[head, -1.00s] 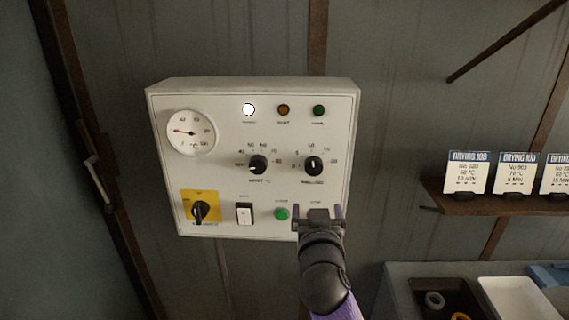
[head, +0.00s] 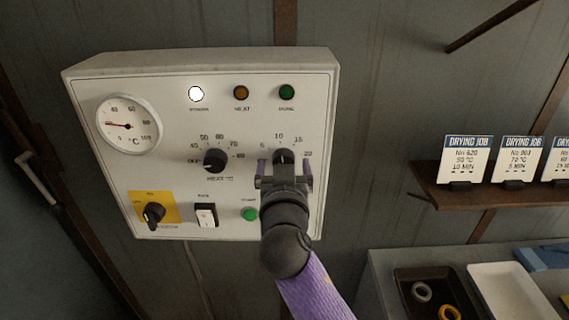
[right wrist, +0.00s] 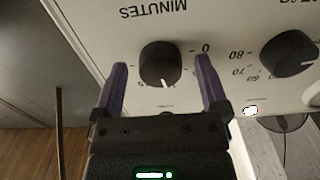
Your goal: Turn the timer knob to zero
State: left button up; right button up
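The timer knob (head: 282,157) is a black round knob on the white control panel (head: 225,120), under a scale marked 5, 10, 15, 20. Its white pointer line is up, near 10. In the right wrist view, which is upside down, the knob (right wrist: 161,66) sits between the two purple fingers, with a 0 and the word MINUTES beside it. My right gripper (head: 284,170) is open around the knob, with a gap on each side; it also shows in the right wrist view (right wrist: 162,90). The knob's lower part is hidden in the head view. My left gripper is out of view.
The heat knob (head: 215,160) is left of the timer knob. Below are a green button (head: 249,214), a rocker switch (head: 206,215) and a rotary switch (head: 153,213) on yellow. The leftmost lamp (head: 196,94) is lit white. Job cards (head: 465,159) stand on a right shelf (head: 440,197).

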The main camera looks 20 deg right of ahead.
jog(key=c, duration=0.4)
grip_shut()
jog(key=n+p, duration=0.8)
jog(key=n, duration=0.9)
jog(key=shift+s+r+n+p, duration=0.1)
jog(key=shift+r+n+p, duration=0.05)
jog(key=shift+n+p, duration=0.25)
dwell(0.4)
